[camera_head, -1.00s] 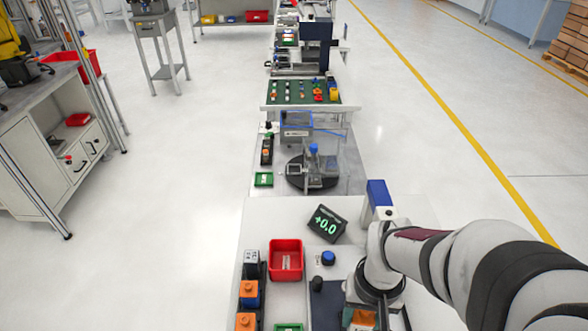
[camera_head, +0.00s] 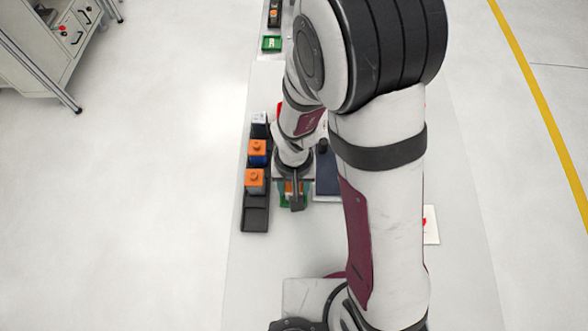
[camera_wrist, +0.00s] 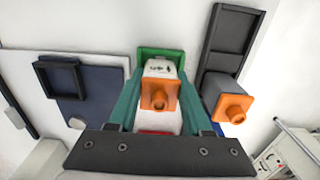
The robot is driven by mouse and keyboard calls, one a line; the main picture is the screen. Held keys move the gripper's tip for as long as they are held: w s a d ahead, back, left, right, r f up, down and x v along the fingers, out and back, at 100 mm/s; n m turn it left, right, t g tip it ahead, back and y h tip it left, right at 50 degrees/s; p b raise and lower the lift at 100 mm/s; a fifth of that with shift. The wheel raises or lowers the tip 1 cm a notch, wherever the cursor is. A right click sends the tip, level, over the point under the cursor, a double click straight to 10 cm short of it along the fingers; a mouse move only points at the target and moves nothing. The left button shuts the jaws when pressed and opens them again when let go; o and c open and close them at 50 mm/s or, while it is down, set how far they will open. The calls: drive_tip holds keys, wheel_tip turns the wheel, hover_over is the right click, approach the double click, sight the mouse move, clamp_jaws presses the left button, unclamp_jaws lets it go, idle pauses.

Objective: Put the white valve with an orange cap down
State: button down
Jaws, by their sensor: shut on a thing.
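The white valve with an orange cap (camera_wrist: 158,97) is between the two teal fingers of my gripper (camera_wrist: 157,103) in the wrist view. The gripper is shut on it, with the orange cap facing the camera. A green tray (camera_wrist: 160,53) shows behind the valve; whether the valve touches it I cannot tell. In the head view my gripper (camera_head: 296,196) is over the green tray (camera_head: 283,197), and the arm and gripper hide most of both tray and valve.
A black rack (camera_head: 255,219) stands just left of the gripper. It holds several valves, two with orange caps (camera_head: 255,178). A dark blue pad (camera_head: 327,178) lies to the right, bearing a black square frame (camera_wrist: 60,80). A red bin is mostly hidden behind the arm.

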drive_tip(key=shift+f, duration=0.15)
drive_tip(key=shift+c, duration=1.6)
unclamp_jaws()
wheel_tip(320, 180, up, 12)
drive_tip(key=shift+r, duration=0.1)
drive_tip(key=s+d+r+m+y, duration=0.1)
drive_tip(key=s+d+r+m, duration=0.1)
drive_tip(key=s, duration=0.4)
drive_tip(key=s+d+r+m, duration=0.3)
drive_tip(key=s+d+r, duration=0.2)
drive_tip(key=s, duration=0.2)
drive_tip(key=shift+d+r+m+y, duration=0.2)
drive_tip(key=shift+m+y, duration=0.1)
drive_tip(key=shift+y, duration=0.1)
